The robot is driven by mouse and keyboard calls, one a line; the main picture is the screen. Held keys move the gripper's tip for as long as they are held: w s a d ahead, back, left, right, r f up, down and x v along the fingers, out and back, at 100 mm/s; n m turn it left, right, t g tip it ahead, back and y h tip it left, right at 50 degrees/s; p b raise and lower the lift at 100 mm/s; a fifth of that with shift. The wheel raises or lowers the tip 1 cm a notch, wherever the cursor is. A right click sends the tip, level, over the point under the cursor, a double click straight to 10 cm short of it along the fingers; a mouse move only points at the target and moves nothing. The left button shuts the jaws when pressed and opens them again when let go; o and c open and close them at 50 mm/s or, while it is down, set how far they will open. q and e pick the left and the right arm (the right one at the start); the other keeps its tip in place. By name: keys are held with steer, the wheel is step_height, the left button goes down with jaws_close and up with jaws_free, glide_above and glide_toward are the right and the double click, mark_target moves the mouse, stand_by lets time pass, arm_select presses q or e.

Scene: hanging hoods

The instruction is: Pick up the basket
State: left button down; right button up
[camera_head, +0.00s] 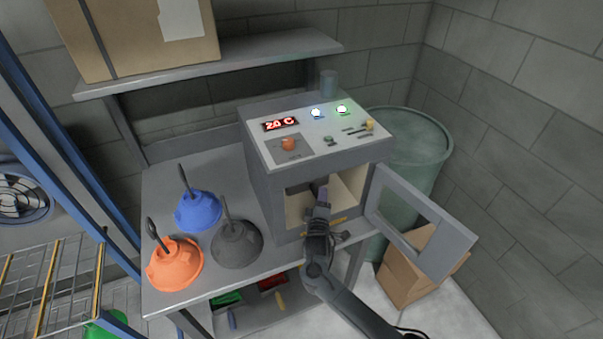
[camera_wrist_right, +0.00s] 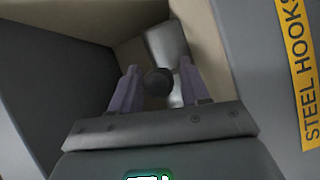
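I cannot clearly identify a basket. A green bin (camera_head: 226,298) and a red bin (camera_head: 272,283) sit on the shelf under the table, mostly hidden. My right gripper (camera_head: 321,194) reaches through the open front of a grey box-shaped machine (camera_head: 270,185). In the right wrist view its two pale purple fingers (camera_wrist_right: 159,80) stand apart. A dark round knob (camera_wrist_right: 158,82) shows between them, with a gap at the right finger; contact is unclear. A silvery piece (camera_wrist_right: 166,45) lies beyond the knob inside the chamber. My left gripper is out of view.
The machine's windowed door (camera_head: 455,252) hangs open to the right, close to my arm. Blue (camera_head: 198,211), orange (camera_head: 175,268) and dark grey (camera_head: 237,246) hoods with upright handles stand on the table's left. A cardboard box (camera_head: 405,278) and a green barrel (camera_head: 418,150) stand at right.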

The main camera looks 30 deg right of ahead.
jaws_close()
steer(key=shift+r, duration=0.15)
steer(key=shift+r, duration=0.1)
